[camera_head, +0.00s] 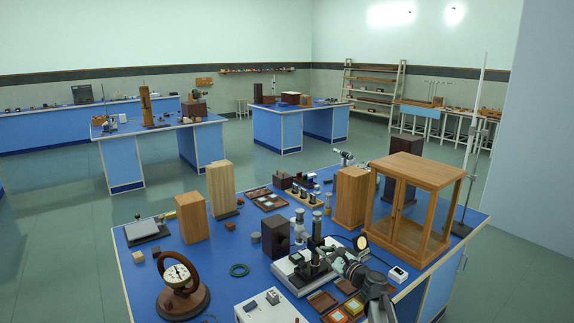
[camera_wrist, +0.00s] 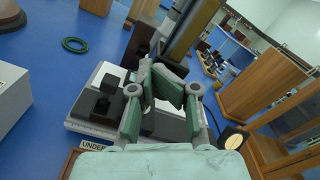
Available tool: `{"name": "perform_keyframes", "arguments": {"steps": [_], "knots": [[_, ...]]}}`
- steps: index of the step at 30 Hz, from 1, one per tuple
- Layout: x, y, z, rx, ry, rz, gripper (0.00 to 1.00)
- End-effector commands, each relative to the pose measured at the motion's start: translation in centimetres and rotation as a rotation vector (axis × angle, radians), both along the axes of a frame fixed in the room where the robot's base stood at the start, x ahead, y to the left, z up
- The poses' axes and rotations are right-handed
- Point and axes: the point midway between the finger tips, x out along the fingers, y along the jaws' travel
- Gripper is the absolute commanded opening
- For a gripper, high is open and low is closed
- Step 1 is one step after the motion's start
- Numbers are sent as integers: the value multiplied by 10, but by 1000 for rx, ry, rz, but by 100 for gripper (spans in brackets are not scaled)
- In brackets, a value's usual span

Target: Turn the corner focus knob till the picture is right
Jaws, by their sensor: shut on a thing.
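A bench instrument with a pale grey base (camera_head: 290,272) and upright metal and black columns stands near the front of the blue bench. Its base (camera_wrist: 82,122) also shows in the wrist view, with black blocks on it. My gripper (camera_head: 338,262) reaches in from the right, low beside the columns. In the wrist view my gripper's fingers (camera_wrist: 166,76) are closed in at the instrument's column, shut on a small part there. The fingers hide the focus knob almost wholly, so its turn cannot be read. No focused picture can be made out.
A glass-fronted wooden case (camera_head: 413,205) stands close behind and right of my gripper. A cream disc in a dark ring (camera_head: 360,242) is nearby. A dark block (camera_head: 275,236) stands left of the instrument. A green ring (camera_head: 239,269) lies on mostly bare bench top further left.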

Motion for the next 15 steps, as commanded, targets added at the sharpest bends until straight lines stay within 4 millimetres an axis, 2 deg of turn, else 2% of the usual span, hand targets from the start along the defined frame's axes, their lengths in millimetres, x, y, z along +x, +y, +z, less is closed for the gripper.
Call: {"name": "perform_keyframes", "arguments": {"steps": [15], "knots": [[7,-8,7,0,-1,-3,0]]}}
